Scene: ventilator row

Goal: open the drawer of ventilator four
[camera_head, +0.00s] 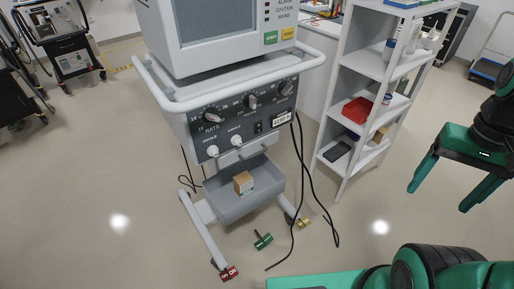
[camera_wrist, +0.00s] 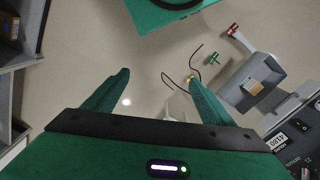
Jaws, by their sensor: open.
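A ventilator (camera_head: 235,115) on a wheeled stand is left of centre in the head view, with a screen, a dark knob panel and a white rail. I cannot read its small label (camera_head: 282,118) surely. Below the panel is a grey open-topped drawer or bin (camera_head: 235,207) with a small brown box (camera_head: 243,182) in it. The grey bin also shows at right in the wrist view (camera_wrist: 242,88). I cannot tell how far it is pulled out. My gripper (camera_head: 437,200) is open and empty, right of the ventilator and apart from it; its two fingers show in the wrist view (camera_wrist: 160,76).
A white shelf unit (camera_head: 345,105) with a red bin (camera_head: 357,110) stands right of the ventilator. Black cables (camera_head: 301,180) hang down to the floor. Red (camera_head: 229,273) and green (camera_head: 263,241) pieces are at the stand's base. Another machine (camera_head: 62,40) stands back left.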

